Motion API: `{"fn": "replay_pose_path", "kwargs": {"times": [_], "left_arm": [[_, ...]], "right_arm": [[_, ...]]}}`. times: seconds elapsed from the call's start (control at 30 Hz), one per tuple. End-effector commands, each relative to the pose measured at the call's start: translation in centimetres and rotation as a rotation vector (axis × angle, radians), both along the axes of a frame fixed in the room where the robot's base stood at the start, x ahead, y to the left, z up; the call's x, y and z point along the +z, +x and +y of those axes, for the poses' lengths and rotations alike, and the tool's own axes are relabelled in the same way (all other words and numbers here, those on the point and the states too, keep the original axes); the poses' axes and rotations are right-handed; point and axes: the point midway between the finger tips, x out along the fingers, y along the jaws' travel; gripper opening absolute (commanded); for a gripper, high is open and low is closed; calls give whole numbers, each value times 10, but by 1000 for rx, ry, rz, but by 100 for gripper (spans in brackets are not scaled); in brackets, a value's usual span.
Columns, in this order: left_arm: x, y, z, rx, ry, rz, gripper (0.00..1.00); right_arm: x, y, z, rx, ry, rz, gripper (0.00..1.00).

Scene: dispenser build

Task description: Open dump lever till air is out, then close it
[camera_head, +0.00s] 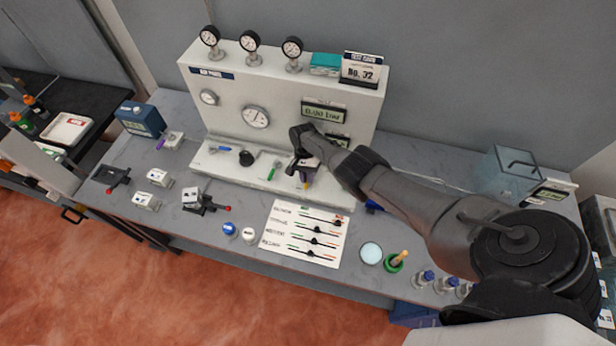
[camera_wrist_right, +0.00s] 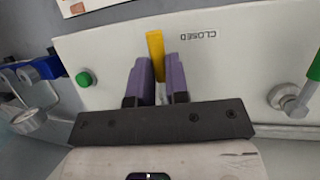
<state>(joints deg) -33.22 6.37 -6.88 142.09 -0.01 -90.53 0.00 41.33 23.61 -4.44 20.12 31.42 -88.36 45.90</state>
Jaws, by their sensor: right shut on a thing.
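The yellow lever (camera_wrist_right: 155,45), which I take as the dump lever, is on the low front ledge of the white test bench (camera_head: 232,168). In the right wrist view my right gripper (camera_wrist_right: 158,80) has its purple fingers on either side of the lever, shut on it. A label reading CLOSED (camera_wrist_right: 200,34), upside down there, is beside the lever's free end. In the head view my right gripper (camera_head: 306,174) reaches down to the ledge and hides most of the lever. The bench's upper display (camera_head: 323,112) seems to read 0.00 bar. My left gripper is not in view.
On the ledge stand a green-handled valve (camera_head: 273,170), a black knob (camera_head: 246,158) and a blue handle (camera_head: 225,150). A printed card (camera_head: 283,252) lies in front. Small fittings (camera_head: 147,201) lie on the table at left. A clear tank (camera_head: 505,172) stands at right.

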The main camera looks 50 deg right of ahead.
Motion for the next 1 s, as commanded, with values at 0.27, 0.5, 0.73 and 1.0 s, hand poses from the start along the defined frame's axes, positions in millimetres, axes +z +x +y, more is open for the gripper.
{"fn": "replay_pose_path", "kwargs": {"times": [0.27, 0.5, 0.73, 1.0], "left_arm": [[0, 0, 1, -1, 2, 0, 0], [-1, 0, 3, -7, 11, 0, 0], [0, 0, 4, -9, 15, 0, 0], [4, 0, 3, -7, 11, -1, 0]], "right_arm": [[0, 1, 0, -9, -2, -2, 0], [0, 1, -1, -9, -2, -2, 24], [0, 0, 0, -7, -1, -2, 41], [4, 0, 0, -7, -1, -2, 41]]}}
